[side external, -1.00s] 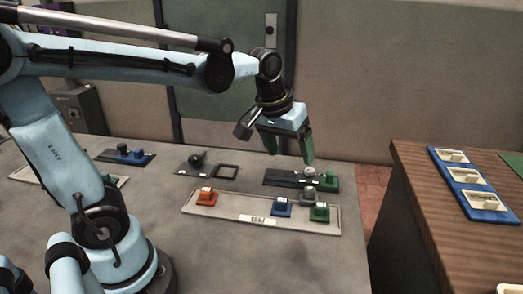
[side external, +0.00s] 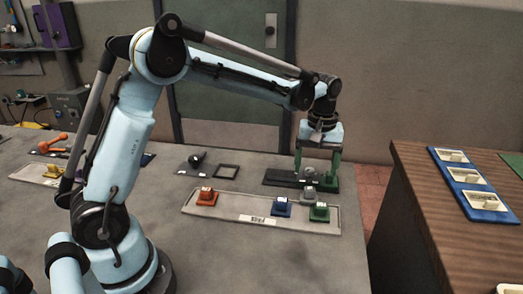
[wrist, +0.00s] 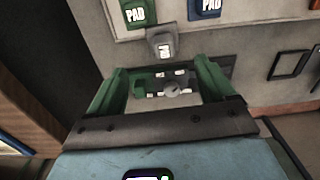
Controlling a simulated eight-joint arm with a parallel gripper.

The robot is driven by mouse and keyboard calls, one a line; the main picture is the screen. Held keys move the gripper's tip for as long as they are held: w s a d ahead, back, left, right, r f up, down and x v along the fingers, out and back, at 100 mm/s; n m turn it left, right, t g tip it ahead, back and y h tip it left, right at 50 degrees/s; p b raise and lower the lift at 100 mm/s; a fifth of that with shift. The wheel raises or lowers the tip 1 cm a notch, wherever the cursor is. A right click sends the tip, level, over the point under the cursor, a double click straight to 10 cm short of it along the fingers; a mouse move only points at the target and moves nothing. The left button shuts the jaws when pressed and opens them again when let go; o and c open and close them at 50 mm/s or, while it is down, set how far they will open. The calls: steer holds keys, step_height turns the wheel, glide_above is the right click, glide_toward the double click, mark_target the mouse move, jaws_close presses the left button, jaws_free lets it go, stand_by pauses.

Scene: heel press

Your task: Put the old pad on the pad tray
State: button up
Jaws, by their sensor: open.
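My gripper (side external: 317,172) is open and points down over the dark base plate (side external: 275,178) at the back right of the table. Its green fingers stand either side of a grey round knob (side external: 309,172), also between them in the wrist view (wrist: 172,88); green and white parts show beside it there. A grey pad-like block (side external: 309,196) stands in front of the base, by the back edge of the long light tray (side external: 235,212). Orange (side external: 207,198), blue (side external: 281,208) and green (side external: 319,213) pads stand in the tray. I cannot tell which is the old pad.
A dark plate with a black knob (side external: 196,160) and a square frame (side external: 227,171) lie left of the base. A wooden counter (side external: 440,215) on the right holds a blue rack (side external: 468,185) with light trays.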

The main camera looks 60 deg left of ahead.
mark_target(310, 189)
steer(key=shift+s+a+f, duration=0.1)
steer(key=shift+s+f, duration=0.1)
steer(key=shift+f, duration=1.85)
steer(key=shift+s+a+f, duration=0.1)
steer(key=shift+s+f, duration=0.1)
steer(key=shift+f, duration=1.85)
steer(key=c, duration=1.2)
